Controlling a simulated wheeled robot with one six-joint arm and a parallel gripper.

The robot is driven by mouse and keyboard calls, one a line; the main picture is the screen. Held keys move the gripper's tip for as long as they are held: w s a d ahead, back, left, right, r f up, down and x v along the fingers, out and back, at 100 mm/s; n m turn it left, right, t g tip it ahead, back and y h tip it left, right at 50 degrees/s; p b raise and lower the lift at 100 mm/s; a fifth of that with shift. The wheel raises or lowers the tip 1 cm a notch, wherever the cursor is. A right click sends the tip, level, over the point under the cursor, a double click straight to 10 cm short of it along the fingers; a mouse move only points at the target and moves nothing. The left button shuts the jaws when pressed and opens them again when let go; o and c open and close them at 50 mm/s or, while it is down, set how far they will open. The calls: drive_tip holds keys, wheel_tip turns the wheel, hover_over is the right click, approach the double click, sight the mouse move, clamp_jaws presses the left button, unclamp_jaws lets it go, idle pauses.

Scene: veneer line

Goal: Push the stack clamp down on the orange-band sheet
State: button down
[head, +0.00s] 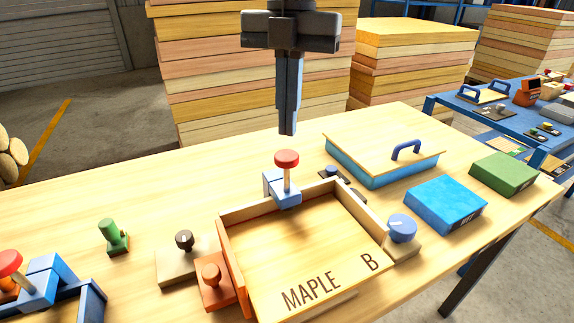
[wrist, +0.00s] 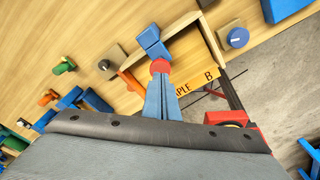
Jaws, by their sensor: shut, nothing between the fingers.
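A stack clamp (head: 285,190) with a blue bracket, wooden stem and red knob stands at the back wall of the wooden tray (head: 375,217) marked MAPLE B. Its stem shows below the knob, so the knob stands raised. My gripper (head: 288,133) is shut and empty, pointing down just above the red knob, with a small gap in the head view. In the wrist view my fingertips (wrist: 161,85) overlap the red knob (wrist: 160,66). A second red-knobbed clamp (head: 38,280) on a blue frame is at the lower left. I cannot make out an orange band on any sheet.
An orange-based knob block (head: 215,285) and a dark-knobbed plate (head: 183,262) stand left of the tray. A blue dial (head: 402,228) is at its right. A lidded blue box (head: 375,160), blue box (head: 445,203) and green box (head: 503,173) lie further right. Sheet stacks stand behind.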

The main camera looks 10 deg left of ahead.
sight(287, 154)
drive_tip(key=shift+s+f+b, duration=0.2)
drive_tip(key=shift+f+b, duration=1.2)
drive_tip(key=shift+f, duration=0.55)
drive_tip(key=shift+f+b, duration=0.6)
drive_tip(key=shift+f, duration=0.6)
drive_tip(key=shift+w+r, duration=0.2)
drive_tip(key=shift+r, duration=0.05)
drive_tip(key=shift+w+d+r+p, duration=0.2)
drive_tip(key=shift+w+p, duration=0.25)
drive_tip(key=shift+w, duration=0.2)
drive_tip(key=shift+w+d+r+p, duration=0.1)
drive_tip(key=shift+w+r+p, duration=0.1)
drive_tip(key=shift+w+p, duration=0.35)
